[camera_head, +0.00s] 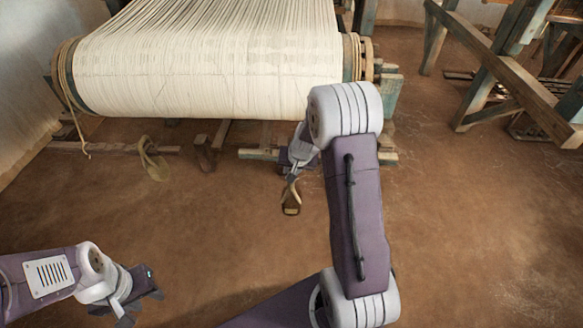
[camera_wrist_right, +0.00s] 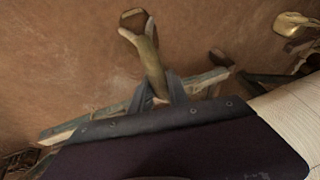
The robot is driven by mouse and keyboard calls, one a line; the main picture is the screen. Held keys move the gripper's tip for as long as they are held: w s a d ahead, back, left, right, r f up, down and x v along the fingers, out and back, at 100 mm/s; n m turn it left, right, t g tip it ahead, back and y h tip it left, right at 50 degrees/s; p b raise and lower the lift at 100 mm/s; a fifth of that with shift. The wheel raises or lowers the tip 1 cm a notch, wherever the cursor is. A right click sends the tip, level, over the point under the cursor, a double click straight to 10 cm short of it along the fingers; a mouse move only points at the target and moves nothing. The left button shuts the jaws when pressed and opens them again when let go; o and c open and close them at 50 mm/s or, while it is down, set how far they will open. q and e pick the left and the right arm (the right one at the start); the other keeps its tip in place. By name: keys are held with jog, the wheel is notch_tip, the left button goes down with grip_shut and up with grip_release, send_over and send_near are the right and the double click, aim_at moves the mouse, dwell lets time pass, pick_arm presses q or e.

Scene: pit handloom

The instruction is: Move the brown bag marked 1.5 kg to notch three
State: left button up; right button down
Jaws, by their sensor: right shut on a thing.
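My right gripper (camera_wrist_right: 166,92) is shut on an olive strap (camera_wrist_right: 150,55) with a brown end piece (camera_wrist_right: 135,18). In the head view this brown piece (camera_head: 291,206) hangs below the gripper, clear of the loom's beam. No weight mark can be read on it, so I cannot tell whether it is the 1.5 kg bag.
The loom's roller with cream warp (camera_head: 210,62) spans the top. Another olive strap loop (camera_head: 152,160) and a brown piece (camera_head: 207,154) are below it. Wooden frame legs (camera_head: 500,75) stand at the right. The earthen floor in front is clear.

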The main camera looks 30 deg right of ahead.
jog(key=shift+s+a, duration=0.25)
jog(key=shift+s, duration=0.1)
jog(key=shift+s+a+b, duration=0.3)
jog(key=shift+s+b, duration=0.15)
jog(key=shift+s, duration=0.1)
jog(key=shift+s+a+r+b, duration=0.1)
jog(key=shift+s+a+r, duration=0.1)
jog(key=shift+s+a, duration=0.45)
jog(key=shift+s+a+r+b, duration=0.1)
jog(key=shift+s+a+r, duration=0.15)
jog(key=shift+s, duration=0.65)
jog(key=shift+s+a+r+b, duration=0.1)
jog(key=shift+s+a+r, duration=0.05)
jog(key=shift+s+a, duration=0.5)
jog(key=shift+s+d, duration=0.1)
jog(key=shift+s, duration=0.05)
jog(key=shift+d, duration=0.15)
